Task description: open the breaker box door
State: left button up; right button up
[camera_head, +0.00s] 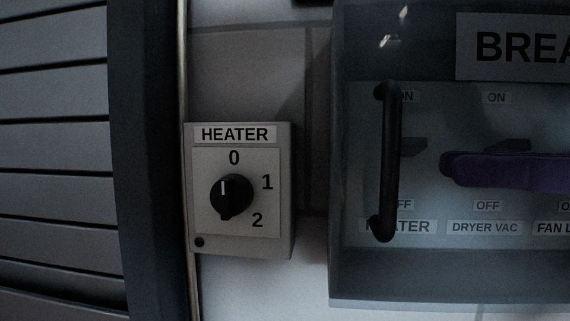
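The breaker box (432,292) is cut off by the right edge of the view. Its see-through door (365,60) appears closed. A black upright bar handle (391,160) is on the door's left side. My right gripper (458,168), purple, reaches in from the right edge at about the handle's mid-height. Its tip is to the right of the handle, with a visible gap in the picture. Only one finger shape shows, so its opening is hidden. My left gripper is not in view.
A heater switch box (243,245) with a black knob (231,197) is on the tiled wall left of the breaker box. A dark slatted panel (52,150) fills the far left. Breaker levers and labels show through the door.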

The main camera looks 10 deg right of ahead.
aim_at(342, 162)
jog(key=p+x, duration=0.3)
jog(key=x, duration=0.2)
jog(key=p+x, duration=0.2)
jog(key=x, duration=0.1)
jog(key=shift+s+a+r+p, duration=0.1)
jog(key=shift+a+r+p, duration=0.1)
jog(key=shift+r+p, duration=0.1)
jog(key=shift+w+a+f, duration=0.3)
jog(key=shift+a, duration=0.25)
jog(key=c, duration=0.4)
grip_shut()
